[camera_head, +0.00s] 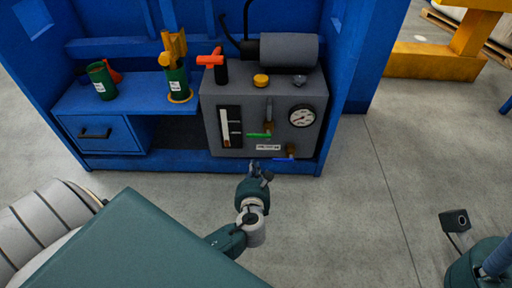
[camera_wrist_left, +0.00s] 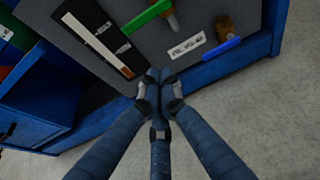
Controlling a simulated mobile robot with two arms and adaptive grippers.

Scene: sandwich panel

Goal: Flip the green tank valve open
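The green valve handle (camera_head: 258,135) sits low on the front of the grey tank (camera_head: 225,103), lying roughly level and pointing left from its brass fitting. In the left wrist view the green handle (camera_wrist_left: 146,18) is at the top, beyond my fingertips. My left gripper (camera_head: 254,166) is in front of the tank, below the green handle and apart from it. Its fingers (camera_wrist_left: 158,80) come together at the tips in the wrist view, with nothing seen between them. At the lower right of the head view is part of my right arm; its fingertips are not clear.
A blue-handled valve (camera_head: 284,159) is below and right of the green one, close to my left gripper. A label (camera_head: 268,147), level gauge (camera_head: 231,126) and dial (camera_head: 302,117) are on the tank. A blue frame (camera_head: 347,90) surrounds it. The floor in front is clear.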

